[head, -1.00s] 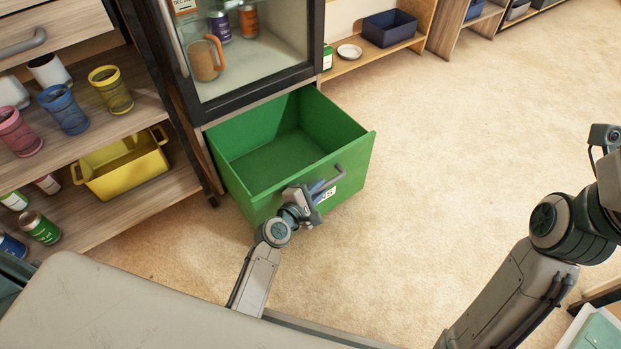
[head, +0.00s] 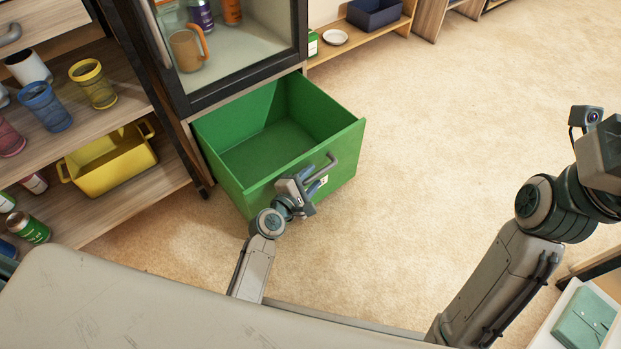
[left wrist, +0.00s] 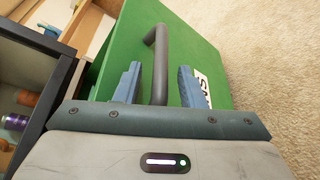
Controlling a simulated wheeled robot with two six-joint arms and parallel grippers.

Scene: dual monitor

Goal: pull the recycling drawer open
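The green recycling drawer (head: 345,155) stands far out of the cabinet under the glass-doored compartment, and its inside looks empty. Its grey bar handle (head: 333,160) is on the front face, beside a white label (head: 323,181) partly hidden by my gripper. My left gripper (head: 312,180) is at the handle. In the left wrist view, the handle (left wrist: 158,62) runs between the two blue fingers of my gripper (left wrist: 159,88), with a visible gap on each side, so it is open around the bar. My right arm is at the right; its fingers are outside the picture.
A shelf (head: 120,72) with cups and a yellow bin (head: 110,172) stands left of the drawer. The glass-doored cabinet (head: 240,90) is above it. A teal box (head: 585,320) is at the lower right. The carpet (head: 430,150) right of the drawer is clear.

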